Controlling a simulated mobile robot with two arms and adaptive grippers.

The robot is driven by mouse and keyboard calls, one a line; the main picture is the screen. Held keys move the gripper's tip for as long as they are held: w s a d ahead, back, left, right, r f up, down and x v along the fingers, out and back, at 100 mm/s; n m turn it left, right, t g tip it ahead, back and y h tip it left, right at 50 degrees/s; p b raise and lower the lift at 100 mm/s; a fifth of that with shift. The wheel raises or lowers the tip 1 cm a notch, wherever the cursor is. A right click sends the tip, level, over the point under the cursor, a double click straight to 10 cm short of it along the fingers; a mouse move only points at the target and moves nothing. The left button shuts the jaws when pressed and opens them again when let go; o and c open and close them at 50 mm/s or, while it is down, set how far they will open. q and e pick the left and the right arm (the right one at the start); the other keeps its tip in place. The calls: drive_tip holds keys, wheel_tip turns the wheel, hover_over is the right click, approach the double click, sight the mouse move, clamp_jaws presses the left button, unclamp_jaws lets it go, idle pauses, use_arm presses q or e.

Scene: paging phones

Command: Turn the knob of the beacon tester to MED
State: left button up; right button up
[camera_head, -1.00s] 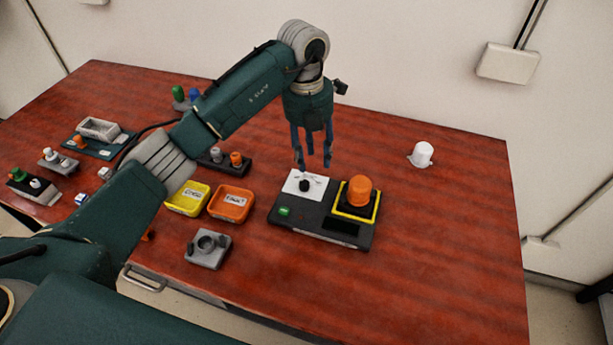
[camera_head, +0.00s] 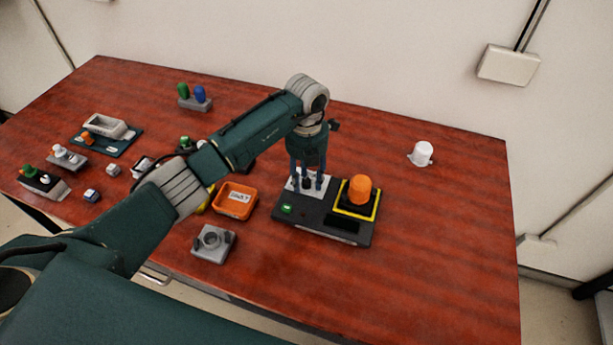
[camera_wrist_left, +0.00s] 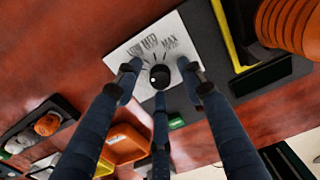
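The beacon tester (camera_head: 318,222) is a dark box with an orange beacon (camera_head: 360,189) in a yellow-edged square and a lit green button (camera_head: 287,209). Its black knob (camera_wrist_left: 160,77) sits on a white dial plate (camera_wrist_left: 175,45) marked LOW, MED and MAX. I cannot tell for sure which mark the knob points at. My left gripper (camera_head: 307,187) points down over the dial. In the left wrist view its three fingers (camera_wrist_left: 160,84) stand spread around the knob, with gaps between the fingertips and the knob. My right gripper is not in view.
An orange tray (camera_head: 251,210) and a grey fixture (camera_head: 229,250) lie left of the tester. A white cap-like part (camera_head: 422,152) stands at the back right. Several small devices lie at the table's left. The table right of the tester is clear.

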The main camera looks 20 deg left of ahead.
use_arm(q)
drive_tip(key=shift+c, duration=0.5)
clamp_jaws()
drive_tip(key=shift+f+m+b, duration=0.15)
drive_tip(key=shift+m+b, duration=0.65)
drive_tip(key=shift+b, duration=0.15)
drive_tip(key=m+b, duration=0.6)
drive_tip(key=shift+m+b, duration=1.7)
drive_tip(key=shift+m, duration=0.4)
drive_tip(key=shift+r, duration=0.2)
